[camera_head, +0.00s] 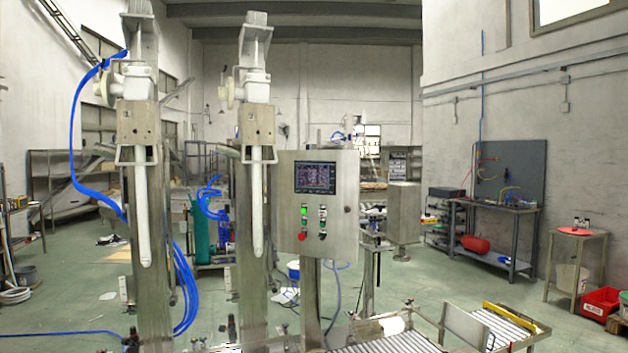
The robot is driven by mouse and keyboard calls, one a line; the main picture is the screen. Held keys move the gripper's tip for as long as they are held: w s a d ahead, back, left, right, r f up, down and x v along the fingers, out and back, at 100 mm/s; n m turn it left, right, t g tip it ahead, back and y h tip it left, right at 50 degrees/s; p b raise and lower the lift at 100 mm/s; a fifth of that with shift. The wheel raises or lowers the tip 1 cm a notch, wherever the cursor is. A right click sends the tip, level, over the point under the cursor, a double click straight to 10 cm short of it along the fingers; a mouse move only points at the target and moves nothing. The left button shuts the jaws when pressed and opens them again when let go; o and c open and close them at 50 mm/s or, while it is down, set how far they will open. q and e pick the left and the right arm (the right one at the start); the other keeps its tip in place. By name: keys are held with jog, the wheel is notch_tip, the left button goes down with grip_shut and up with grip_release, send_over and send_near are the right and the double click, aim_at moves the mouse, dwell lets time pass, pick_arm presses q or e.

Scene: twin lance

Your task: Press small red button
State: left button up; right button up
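A steel control box (341,205) stands on a post near the middle of the head view, facing me. Its front has a dark display screen (315,178) at the top. Below the screen are small controls, with a lit green button (304,211) at the left. The small red button (302,236) sits at the lower left of this group. A dark switch (322,235) is to its right. The red button is unobstructed. Neither of my grippers shows in the view.
Two tall steel columns with white lances (143,210) (257,200) stand left of the box. A roller conveyor (385,343) runs at the bottom right of it. Blue hoses (185,290) hang at the left. A workbench (490,207) and red crate (600,303) are at the right.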

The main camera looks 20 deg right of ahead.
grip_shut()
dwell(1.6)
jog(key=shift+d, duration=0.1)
